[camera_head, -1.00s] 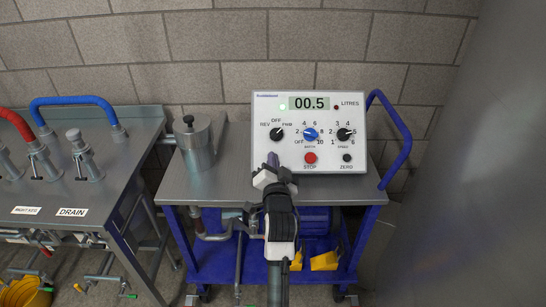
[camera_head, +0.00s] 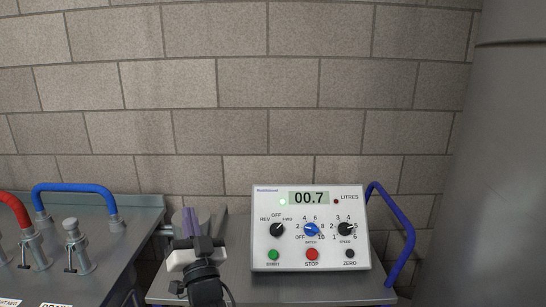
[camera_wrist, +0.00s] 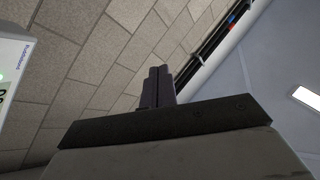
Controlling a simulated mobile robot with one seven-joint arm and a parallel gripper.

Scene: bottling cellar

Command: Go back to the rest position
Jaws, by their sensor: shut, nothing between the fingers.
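My gripper (camera_head: 190,222) is raised at the lower left of the control box in the head view, pointing up, its fingers together and empty. In the wrist view its shut fingers (camera_wrist: 157,87) stand against the block wall. The white control box (camera_head: 310,230) stands on the metal-topped cart (camera_head: 320,290). Its display (camera_head: 309,198) reads 00.7 and a pale green lamp is lit at the display's left. A green button (camera_head: 273,254), a red STOP button (camera_head: 312,254) and a black ZERO button (camera_head: 350,254) line its lower edge.
A metal bench (camera_head: 110,235) with a blue hose (camera_head: 75,188) and a red hose (camera_head: 15,205) is at the left. The cart's blue handle (camera_head: 402,235) rises right of the box. A large grey cylinder (camera_head: 475,170) fills the right side. The block wall is behind.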

